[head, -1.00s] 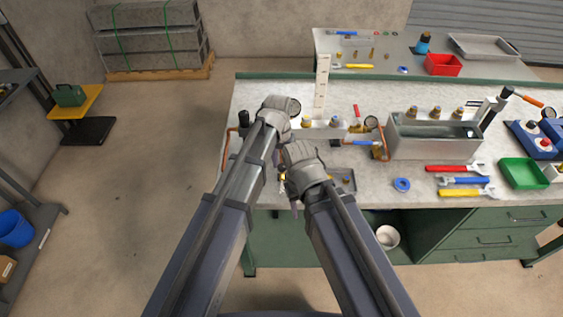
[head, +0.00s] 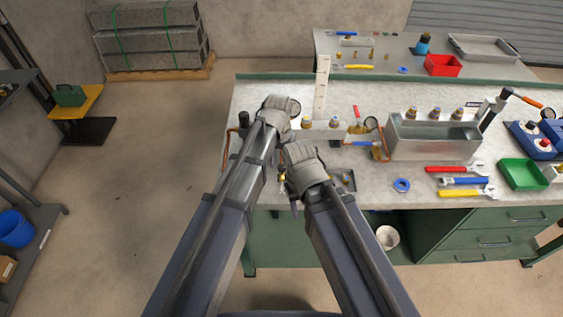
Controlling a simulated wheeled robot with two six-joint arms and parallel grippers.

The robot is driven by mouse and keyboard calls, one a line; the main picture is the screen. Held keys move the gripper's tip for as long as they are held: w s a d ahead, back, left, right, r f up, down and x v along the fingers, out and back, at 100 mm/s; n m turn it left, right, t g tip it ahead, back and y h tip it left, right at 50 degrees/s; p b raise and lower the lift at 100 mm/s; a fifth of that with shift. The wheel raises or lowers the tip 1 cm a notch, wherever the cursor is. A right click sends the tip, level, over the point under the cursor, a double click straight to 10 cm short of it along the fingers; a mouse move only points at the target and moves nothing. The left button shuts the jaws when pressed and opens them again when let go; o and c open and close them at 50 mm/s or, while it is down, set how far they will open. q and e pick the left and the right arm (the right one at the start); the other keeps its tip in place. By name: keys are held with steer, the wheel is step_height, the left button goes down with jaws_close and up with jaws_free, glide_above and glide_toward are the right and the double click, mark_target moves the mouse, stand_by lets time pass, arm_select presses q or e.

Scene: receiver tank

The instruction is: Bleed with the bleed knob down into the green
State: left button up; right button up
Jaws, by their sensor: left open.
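My left gripper (head: 279,108) is over the left part of the bench fittings, beside a round gauge (head: 295,107). It is open, though its fingers are mostly hidden from this angle. The gauge's face and any green band are too small to read. I cannot make out the bleed knob; it may be hidden behind my grippers. Copper pipe (head: 226,150) shows at the left end of the fittings.
A metal tank (head: 433,148) with brass fittings stands right of the arms. Wrenches (head: 462,181), a blue ring (head: 402,185) and a green tray (head: 522,174) lie at the right. A white upright plate (head: 322,88) stands behind. The bench's front edge is under my arms.

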mark_target(280, 166)
arm_select(q)
step_height(280, 166, up, 8)
steer(key=p, duration=0.7)
steer(key=shift+a+f, duration=0.15)
steer(key=shift+f, duration=0.1)
steer(key=s+a+y, duration=0.1)
steer(key=s+a, duration=0.1)
steer(key=s, duration=0.6)
steer(key=s+a+f+b, duration=0.1)
steer(key=s+a, duration=0.2)
steer(key=s, duration=0.5)
steer(key=shift+s+a+y, duration=0.25)
steer(key=shift+s+y, duration=0.15)
stand_by(4.7)
